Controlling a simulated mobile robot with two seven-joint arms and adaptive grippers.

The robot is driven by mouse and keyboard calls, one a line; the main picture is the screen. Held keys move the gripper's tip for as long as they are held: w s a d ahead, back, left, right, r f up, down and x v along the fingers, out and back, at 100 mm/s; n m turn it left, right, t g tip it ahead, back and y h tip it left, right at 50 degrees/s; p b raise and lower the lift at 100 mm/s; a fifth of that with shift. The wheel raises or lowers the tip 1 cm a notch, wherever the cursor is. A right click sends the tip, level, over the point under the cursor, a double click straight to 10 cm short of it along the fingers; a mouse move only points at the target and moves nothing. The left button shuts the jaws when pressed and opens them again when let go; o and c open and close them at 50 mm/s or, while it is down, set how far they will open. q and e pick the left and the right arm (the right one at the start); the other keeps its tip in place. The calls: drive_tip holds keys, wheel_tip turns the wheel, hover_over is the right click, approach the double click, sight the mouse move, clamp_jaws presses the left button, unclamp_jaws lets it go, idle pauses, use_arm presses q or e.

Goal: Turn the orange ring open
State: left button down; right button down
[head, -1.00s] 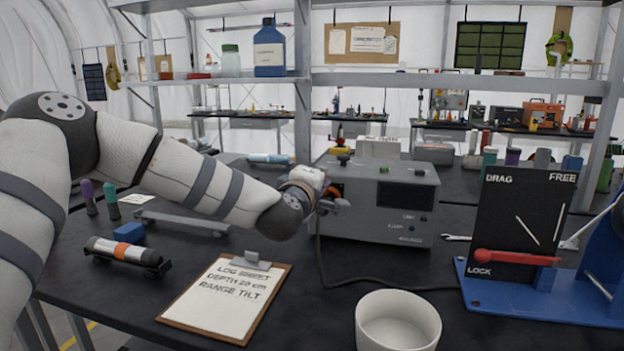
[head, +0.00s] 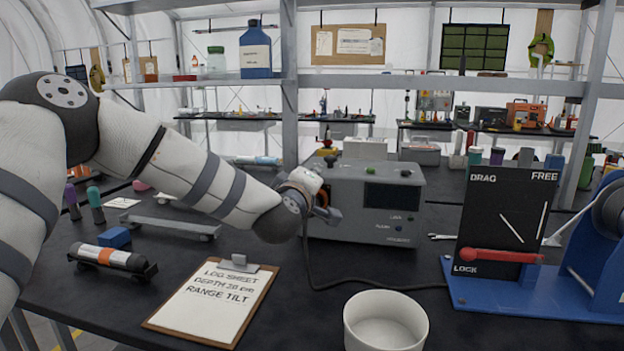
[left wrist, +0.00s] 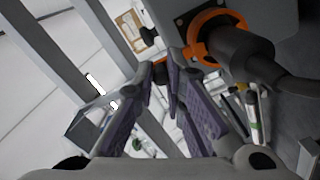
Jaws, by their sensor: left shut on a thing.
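The orange ring (left wrist: 207,36) sits around a dark cable plug (left wrist: 240,52) on the side of a grey instrument box (head: 365,203). In the head view only a bit of orange (head: 322,197) shows beside my gripper. My left gripper (head: 326,212) is at the box's left side. In the left wrist view its purple-padded fingers (left wrist: 163,66) reach up to the ring's lower left edge and are shut on it; the exact contact at the tips is partly hidden. My right gripper is in neither view.
A black cable (head: 340,286) runs from the box across the dark bench. A clipboard (head: 213,302), a white bowl (head: 385,322) and a blue stand with a black DRAG/FREE panel (head: 503,215) stand nearby. A shelf post (head: 289,90) rises behind my gripper.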

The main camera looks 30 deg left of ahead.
use_arm(q)
drive_tip(key=c, duration=1.9)
unclamp_jaws()
drive_tip(key=shift+f, duration=0.1)
drive_tip(key=shift+s+d, duration=0.1)
drive_tip(key=v, duration=1.1)
drive_tip(key=shift+s, duration=0.4)
